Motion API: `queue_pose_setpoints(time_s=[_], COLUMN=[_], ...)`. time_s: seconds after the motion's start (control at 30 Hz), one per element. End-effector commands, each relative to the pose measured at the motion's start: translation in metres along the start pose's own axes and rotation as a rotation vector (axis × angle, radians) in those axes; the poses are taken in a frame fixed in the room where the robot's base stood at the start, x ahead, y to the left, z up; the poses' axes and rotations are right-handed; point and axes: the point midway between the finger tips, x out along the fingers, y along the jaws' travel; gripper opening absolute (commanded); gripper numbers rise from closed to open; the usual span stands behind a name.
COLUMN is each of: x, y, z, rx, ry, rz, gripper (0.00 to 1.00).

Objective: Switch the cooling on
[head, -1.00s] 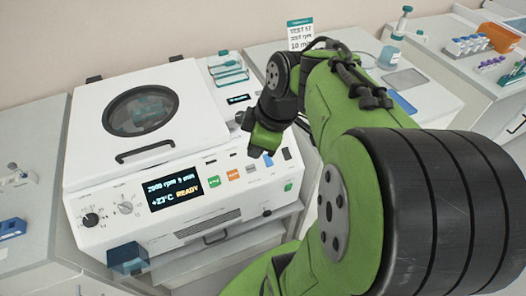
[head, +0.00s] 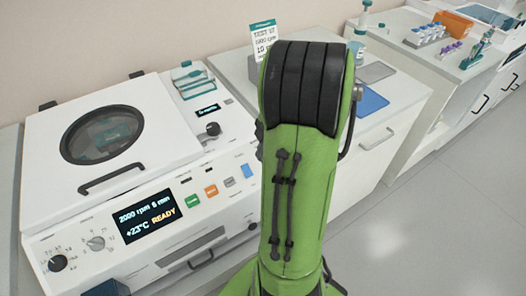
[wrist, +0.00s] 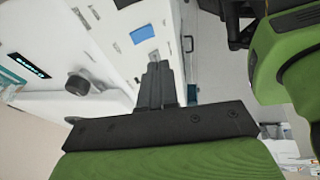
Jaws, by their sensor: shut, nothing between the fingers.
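A white centrifuge (head: 150,160) with a shut round-windowed lid stands at left in the head view. Right of the display are a green button (head: 192,201), an orange button (head: 211,191), a small grey part (head: 229,183) and a blue button (head: 247,170). No cooling label is legible. In the wrist view, my gripper (wrist: 154,66) is shut and empty, its tips near the front panel beside the blue button (wrist: 144,35). Contact cannot be told. The arm hides the gripper and the panel's right end in the head view.
Two knobs (head: 58,263) (head: 96,243) sit left of the display. A black knob (head: 212,130) is on the top right, near a teal tube rack (head: 192,80). A sign (head: 263,36) stands behind my arm. Open floor (head: 430,220) lies to the right.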

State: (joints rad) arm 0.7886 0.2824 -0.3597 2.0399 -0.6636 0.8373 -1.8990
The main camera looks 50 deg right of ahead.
Motion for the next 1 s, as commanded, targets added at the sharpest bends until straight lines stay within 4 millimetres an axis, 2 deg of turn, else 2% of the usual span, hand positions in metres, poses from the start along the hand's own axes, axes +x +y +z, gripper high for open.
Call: queue_pose_setpoints(time_s=[0.03,0.2,0.4,0.53,0.87,1.0], x=[0.015,0.053,0.087,0.097,0.098,0.105], y=[-0.001,-0.001,0.007,0.011,0.013,0.012], z=[0.0,0.0,0.007,0.01,0.011,0.013], rx=[-0.001,-0.001,0.001,0.001,0.0,-0.001], ry=[0.003,0.002,0.0,-0.001,-0.002,-0.001], rz=[-0.005,-0.004,-0.003,-0.001,0.001,0.001], gripper=[0.0,0.0,0.0,0.0,0.0,0.0])
